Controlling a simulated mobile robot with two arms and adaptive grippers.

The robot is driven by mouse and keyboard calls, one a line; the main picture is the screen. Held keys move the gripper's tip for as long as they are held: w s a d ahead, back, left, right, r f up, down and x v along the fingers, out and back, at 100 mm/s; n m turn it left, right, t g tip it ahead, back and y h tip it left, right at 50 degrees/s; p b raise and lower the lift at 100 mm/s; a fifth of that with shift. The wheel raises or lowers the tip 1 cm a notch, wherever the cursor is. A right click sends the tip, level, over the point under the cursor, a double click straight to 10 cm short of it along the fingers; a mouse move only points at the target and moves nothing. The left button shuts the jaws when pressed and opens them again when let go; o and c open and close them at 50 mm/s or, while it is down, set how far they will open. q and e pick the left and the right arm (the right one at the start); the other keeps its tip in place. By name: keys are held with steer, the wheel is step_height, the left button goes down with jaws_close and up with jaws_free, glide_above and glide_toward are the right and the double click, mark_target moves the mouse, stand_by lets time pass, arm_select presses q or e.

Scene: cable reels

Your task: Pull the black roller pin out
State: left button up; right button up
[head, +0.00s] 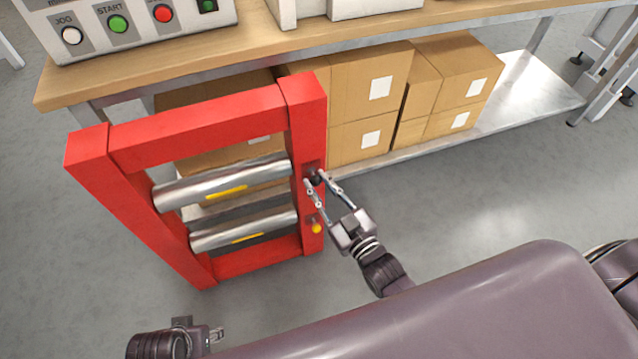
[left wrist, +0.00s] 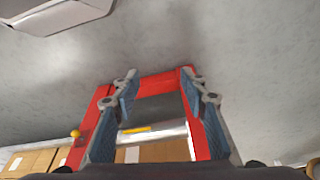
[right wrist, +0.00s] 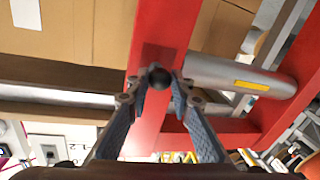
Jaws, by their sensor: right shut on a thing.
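The black roller pin (head: 316,179) sits at the right post of the red frame (head: 196,128), level with the upper steel roller (head: 222,184). In the right wrist view its round dark end (right wrist: 158,76) shows between the fingertips. My right gripper (head: 318,184) is shut on the black pin at the post's outer side. Whether the pin has come out at all cannot be told. My left gripper (head: 214,335) is low at the bottom of the head view, apart from the frame. In the left wrist view its fingers (left wrist: 157,78) are spread and empty.
A yellow pin (head: 316,228) sits below the black one, beside the lower roller (head: 245,231). Behind the frame stands a wooden-topped bench (head: 255,40) with a control box (head: 135,28) on it and cardboard boxes (head: 370,80) on its lower shelf. The floor at right is clear.

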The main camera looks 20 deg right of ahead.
mark_target(316, 185)
jaws_close()
steer(key=shift+s, duration=0.25)
steer(key=v, duration=0.1)
steer(key=p+v, duration=0.1)
steer(key=shift+s+a+p, duration=0.15)
steer(key=shift+s+p, duration=0.15)
steer(key=shift+s, duration=0.05)
arm_select(q)
steer(key=f, duration=0.4)
steer(key=s+f, duration=0.1)
steer(key=shift+f, duration=0.4)
arm_select(e)
steer(key=shift+s+f, duration=0.1)
steer(key=o, duration=0.8)
jaws_free()
steer(key=shift+s, duration=0.1)
steer(key=shift+o, duration=0.8)
